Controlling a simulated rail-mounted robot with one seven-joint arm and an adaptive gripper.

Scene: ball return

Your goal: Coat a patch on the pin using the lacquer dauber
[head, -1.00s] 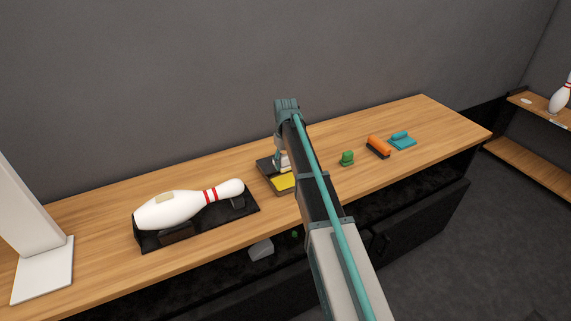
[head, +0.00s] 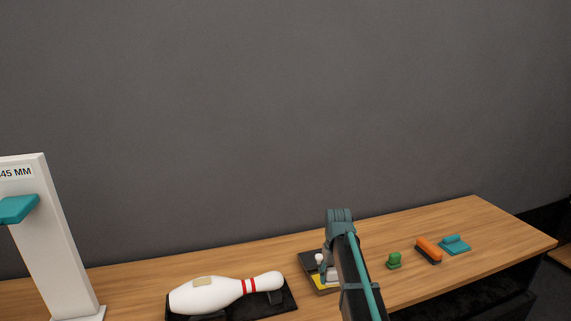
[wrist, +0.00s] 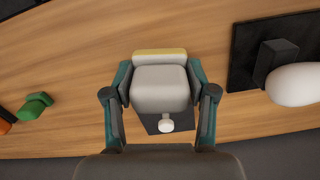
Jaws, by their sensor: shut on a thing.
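My gripper (wrist: 160,90) is shut on a pale grey block (wrist: 160,88), which looks like the lacquer dauber. It is over a black tray (head: 310,260) with a yellow area (head: 323,281). A yellow strip (wrist: 160,54) shows beyond the block; I cannot tell whether it belongs to block or tray. The block's underside is hidden.
A white knob (wrist: 167,124) stands by the block. A green piece (head: 394,260), an orange block (head: 428,250) and a teal piece (head: 455,244) lie to the right. A tall white stand (head: 52,240) is at the left. Bare bench lies between them.

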